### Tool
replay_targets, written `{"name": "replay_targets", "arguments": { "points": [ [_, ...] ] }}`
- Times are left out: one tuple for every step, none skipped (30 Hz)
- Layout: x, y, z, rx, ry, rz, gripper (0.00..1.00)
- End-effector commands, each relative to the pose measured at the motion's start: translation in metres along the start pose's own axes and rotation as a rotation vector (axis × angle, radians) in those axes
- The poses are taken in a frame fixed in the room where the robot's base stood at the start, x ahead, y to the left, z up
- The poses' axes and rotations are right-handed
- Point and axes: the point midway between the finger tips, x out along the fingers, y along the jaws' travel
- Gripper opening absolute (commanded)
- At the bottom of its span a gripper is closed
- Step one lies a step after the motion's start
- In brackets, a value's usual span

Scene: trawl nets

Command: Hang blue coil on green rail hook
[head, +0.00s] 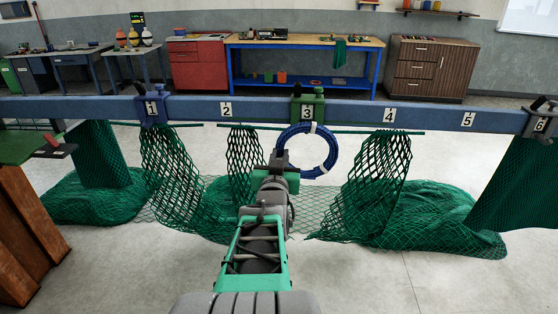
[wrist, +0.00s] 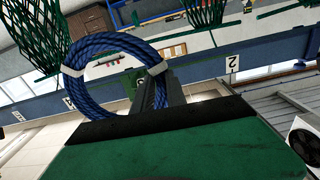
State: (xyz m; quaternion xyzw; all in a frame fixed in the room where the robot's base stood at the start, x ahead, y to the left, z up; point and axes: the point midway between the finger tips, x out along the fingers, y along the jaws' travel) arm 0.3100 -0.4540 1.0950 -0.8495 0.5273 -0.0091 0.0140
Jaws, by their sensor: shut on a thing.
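The blue coil (head: 335,146), a rope ring with white bands, hangs upright from my gripper (head: 281,158), which is shut on its left side. The coil also shows in the wrist view (wrist: 90,50), with the gripper (wrist: 155,90) closed at its lower right. The green rail hook (head: 308,105) is clamped on the blue rail at the plate marked 3. The coil's top edge lies just below that hook in the head view. I cannot tell whether they touch or how far apart they are in depth. The hook is not clearly seen in the wrist view.
The blue rail (head: 256,109) crosses the view, with a blue clamp (head: 151,108) at 1 and a dark one (head: 541,120) at 6. Green nets (head: 375,165) hang below on both sides of my arm. A brown wooden stand (head: 25,235) is at left.

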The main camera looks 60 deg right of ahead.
Motion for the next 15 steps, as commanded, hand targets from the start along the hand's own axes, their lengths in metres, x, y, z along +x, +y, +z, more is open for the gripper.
{"name": "replay_targets", "arguments": {
  "points": [
    [0.005,0.000,-0.001,-0.001,0.001,0.000,0.00],
    [0.007,0.000,0.000,-0.001,0.001,0.000,0.00],
    [0.010,0.000,0.000,-0.001,0.001,0.000,0.00],
    [0.013,0.000,0.000,-0.001,0.001,0.000,0.00],
    [0.015,0.000,0.000,-0.001,0.001,0.000,0.00],
    [0.018,0.000,0.000,-0.002,0.001,0.000,0.00],
    [0.021,0.000,0.000,-0.002,0.001,0.000,0.00],
    [0.024,0.000,0.000,-0.002,0.001,0.000,0.00],
    [0.027,0.000,0.000,-0.002,0.001,0.000,0.00],
    [0.029,0.000,0.000,-0.002,0.001,0.000,0.00],
    [0.032,0.000,0.001,-0.002,0.001,0.000,0.00],
    [0.035,0.000,0.001,-0.002,0.001,0.000,0.00],
    [0.037,0.000,0.001,-0.001,0.001,0.000,0.00],
    [0.040,0.000,0.001,-0.001,0.001,0.000,0.00],
    [0.043,0.000,0.001,-0.001,0.001,0.000,0.00]
  ]
}}
